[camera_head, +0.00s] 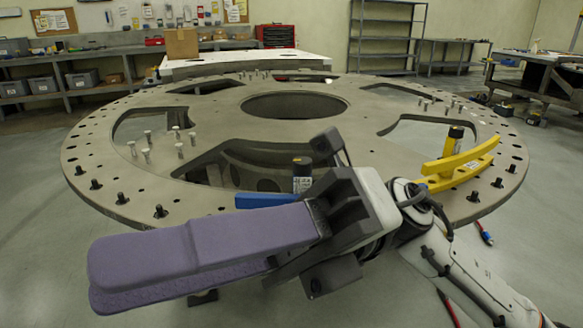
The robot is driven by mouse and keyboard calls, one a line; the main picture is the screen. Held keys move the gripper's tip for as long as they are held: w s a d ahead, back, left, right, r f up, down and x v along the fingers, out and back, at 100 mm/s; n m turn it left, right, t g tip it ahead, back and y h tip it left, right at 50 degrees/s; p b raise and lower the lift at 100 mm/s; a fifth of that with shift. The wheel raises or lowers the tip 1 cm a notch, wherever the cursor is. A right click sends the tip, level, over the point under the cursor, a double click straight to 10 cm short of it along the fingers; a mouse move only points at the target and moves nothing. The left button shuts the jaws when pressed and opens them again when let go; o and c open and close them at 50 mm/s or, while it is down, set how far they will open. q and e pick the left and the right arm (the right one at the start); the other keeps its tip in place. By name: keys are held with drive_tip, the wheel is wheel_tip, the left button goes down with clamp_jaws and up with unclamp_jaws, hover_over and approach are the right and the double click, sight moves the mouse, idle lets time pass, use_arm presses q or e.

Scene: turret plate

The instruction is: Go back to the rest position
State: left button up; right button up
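My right gripper (190,265) reaches in from the lower right and points left, in front of the near edge of the round metal turret plate (100,160). Its two long purple fingers lie one over the other with no clear gap, and nothing shows between them. The gripper body hides part of the plate's near rim. My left gripper is not in view.
Bolts stand upright in groups on the plate, which has large openings. A yellow curved tool (460,168) lies at its right. A blue bar (265,200) shows behind my gripper. A workbench (110,50) and shelving (385,35) stand behind. Floor at left is clear.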

drive_tip(key=w+d+f+m+t+y+p, duration=0.1)
drive_tip(key=w+d+m+t+y, duration=0.1)
drive_tip(key=w+m+t+y, duration=0.45)
drive_tip(key=w+d+m+t+y, duration=0.25)
drive_tip(key=w+m+t, duration=0.45)
drive_tip(key=m+t, duration=0.4)
drive_tip(key=w+d+f+m+t+h, duration=0.4)
drive_tip(key=w+f+m+t+h, duration=0.4)
drive_tip(key=m+t, duration=0.55)
drive_tip(key=d+f+m+g+h+p, duration=0.1)
drive_tip(key=d+f+m+h, duration=0.2)
drive_tip(key=f+m+h, duration=0.45)
drive_tip(key=d+f+m+h+p, duration=0.1)
drive_tip(key=d+f+m+h, duration=0.2)
drive_tip(key=f, duration=0.8)
drive_tip(key=s+d+f+m+g+h, duration=0.2)
drive_tip(key=s+d+f+m+g, duration=0.1)
drive_tip(key=s+f, duration=0.6)
drive_tip(key=s+d+f+m+g+h, duration=0.3)
drive_tip(key=s+f, duration=0.6)
drive_tip(key=f, duration=0.8)
drive_tip(key=d+g, duration=0.2)
drive_tip(key=g, duration=0.1)
drive_tip(key=shift+s+d+p, duration=0.2)
drive_tip(key=shift+d+p, duration=0.15)
drive_tip(key=shift+p, duration=0.05)
drive_tip(key=shift+m, duration=0.25)
drive_tip(key=shift+w, duration=0.1)
drive_tip(key=shift+c, duration=0.9)
